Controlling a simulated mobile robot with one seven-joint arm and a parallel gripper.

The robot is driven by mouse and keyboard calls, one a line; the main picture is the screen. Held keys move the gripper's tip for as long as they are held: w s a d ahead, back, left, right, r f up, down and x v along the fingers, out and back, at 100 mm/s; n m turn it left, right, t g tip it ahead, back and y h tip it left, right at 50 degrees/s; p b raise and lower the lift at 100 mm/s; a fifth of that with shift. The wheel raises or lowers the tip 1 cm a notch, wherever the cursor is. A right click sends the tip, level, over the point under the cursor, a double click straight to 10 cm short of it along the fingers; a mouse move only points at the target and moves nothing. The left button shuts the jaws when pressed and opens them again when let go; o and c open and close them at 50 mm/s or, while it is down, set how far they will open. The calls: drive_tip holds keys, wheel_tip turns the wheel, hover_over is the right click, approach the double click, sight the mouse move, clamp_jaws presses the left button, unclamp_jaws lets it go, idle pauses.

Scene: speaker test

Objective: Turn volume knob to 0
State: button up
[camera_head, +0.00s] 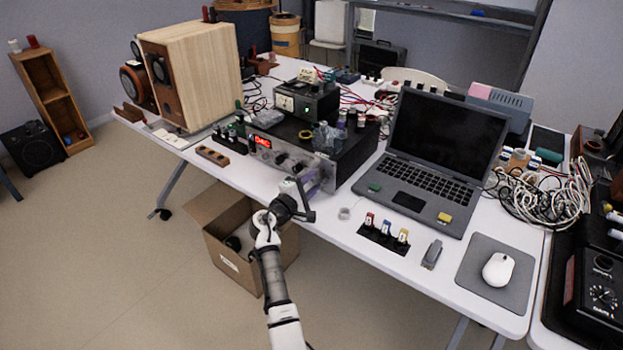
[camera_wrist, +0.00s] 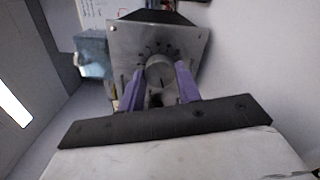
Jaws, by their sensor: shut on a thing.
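The black amplifier (camera_head: 345,157) has a silver front panel and a lit red display (camera_head: 262,141). It stands near the front edge of the white table. My gripper (camera_head: 312,183) is at the right end of this panel. In the wrist view, a round grey knob (camera_wrist: 160,72) with marks around it sits on the metal panel (camera_wrist: 190,42). The purple fingers of my gripper (camera_wrist: 160,84) are on both sides of the knob and closed on it. In the head view my gripper hides this knob. I cannot read its setting.
An open laptop (camera_head: 430,165) stands right of the amplifier, and a large wooden speaker (camera_head: 195,75) stands left. Coloured switches (camera_head: 385,232) lie near the front edge. An open cardboard box (camera_head: 225,250) is on the floor beside my arm. Open floor lies to the left.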

drive_tip(key=n+p, duration=0.3)
drive_tip(key=n, duration=0.2)
drive_tip(key=shift+r, duration=0.1)
drive_tip(key=shift+n, duration=0.3)
idle(0.4)
drive_tip(key=o, duration=1)
drive_tip(key=shift+c, duration=0.2)
drive_tip(key=b+v, duration=0.2)
drive_tip(key=v, duration=1.2)
drive_tip(key=shift+w, duration=0.1)
